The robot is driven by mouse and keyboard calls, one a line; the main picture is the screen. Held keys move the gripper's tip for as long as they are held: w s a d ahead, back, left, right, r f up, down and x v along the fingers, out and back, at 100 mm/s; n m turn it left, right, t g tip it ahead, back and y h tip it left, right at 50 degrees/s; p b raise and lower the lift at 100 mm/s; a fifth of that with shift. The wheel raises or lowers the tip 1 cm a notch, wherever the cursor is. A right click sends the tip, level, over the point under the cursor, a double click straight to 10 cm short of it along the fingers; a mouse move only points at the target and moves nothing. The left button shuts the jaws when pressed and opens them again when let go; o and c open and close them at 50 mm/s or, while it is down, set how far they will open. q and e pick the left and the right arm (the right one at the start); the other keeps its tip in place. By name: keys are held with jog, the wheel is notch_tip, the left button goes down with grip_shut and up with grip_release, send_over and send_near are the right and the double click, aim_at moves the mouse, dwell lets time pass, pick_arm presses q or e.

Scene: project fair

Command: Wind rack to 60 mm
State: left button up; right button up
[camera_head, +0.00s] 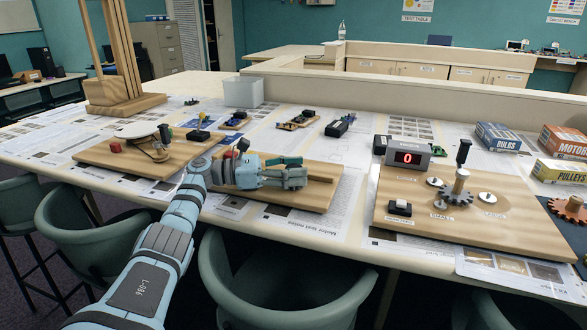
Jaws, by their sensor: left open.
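The middle wooden board (323,190) lies near the table's front edge. My left gripper (302,171) is over it, pointing right, with its fingers spread and nothing seen between them. My gripper and wrist cover most of the mechanism on this board, so I cannot make out a rack or a scale. A black knob (243,145) and a bit of red (229,155) show just behind my wrist. I cannot tell whether my gripper touches anything there. My right gripper is not in view.
The left board (100,154) carries a white disc (135,130) and a crank. The right board (400,222) has a gear (455,193), a black-handled crank and a display (408,155) reading 0. Boxes (498,137) stand at right. Chairs (285,290) line the front.

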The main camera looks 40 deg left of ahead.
pick_arm(q)
jog(key=v, duration=0.7)
jog(key=shift+s+a, duration=0.2)
